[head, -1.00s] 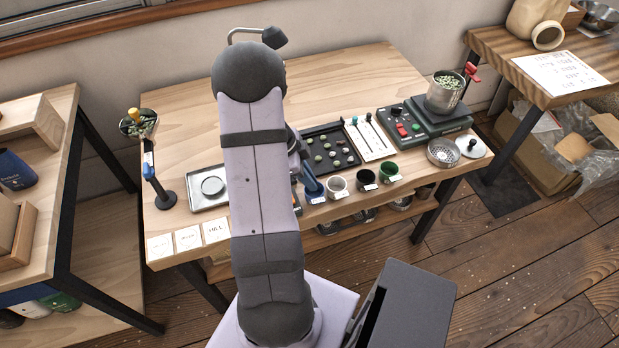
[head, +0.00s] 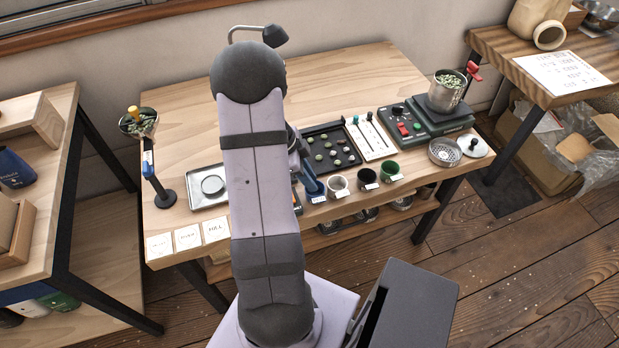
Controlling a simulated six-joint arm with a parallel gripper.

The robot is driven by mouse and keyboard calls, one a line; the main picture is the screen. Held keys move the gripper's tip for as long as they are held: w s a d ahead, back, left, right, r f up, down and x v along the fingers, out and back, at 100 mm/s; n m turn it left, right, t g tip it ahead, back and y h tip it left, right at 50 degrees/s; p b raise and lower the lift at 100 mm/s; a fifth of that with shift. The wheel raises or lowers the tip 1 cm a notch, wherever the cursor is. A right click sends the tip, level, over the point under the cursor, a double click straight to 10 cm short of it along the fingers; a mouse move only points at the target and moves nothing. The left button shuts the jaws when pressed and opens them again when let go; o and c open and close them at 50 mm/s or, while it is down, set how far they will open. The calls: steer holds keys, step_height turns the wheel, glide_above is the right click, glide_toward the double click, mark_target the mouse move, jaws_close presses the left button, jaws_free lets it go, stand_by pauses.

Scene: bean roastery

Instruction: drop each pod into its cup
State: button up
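Several small green and brown pods (head: 333,143) lie in a dark tray (head: 351,163) in the middle of the table. A blue shape (head: 313,187) at the row's left end, behind another label, seems to be a blue cup. My gripper is mostly hidden behind my arm; a dark part of my wrist shows just left of the tray. I cannot see its fingers or whether it holds a pod.
A metal tray (head: 193,203) and a post with a bean-filled holder (head: 138,124) stand at left, with white cards (head: 188,237) in front. Right of the pods are a white tool board (head: 377,149), a scale (head: 441,119) bearing a metal cup (head: 444,93), and a strainer (head: 445,152). The back left is clear.

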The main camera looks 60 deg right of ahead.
steer(key=shift+o, duration=0.6)
steer(key=shift+w+r, duration=0.2)
steer(key=shift+r, duration=0.25)
steer(key=b+v, duration=0.1)
steer(key=v, duration=0.5)
steer(key=shift+r+b, duration=0.2)
steer(key=shift+b, duration=0.1)
steer(key=shift+a, duration=0.1)
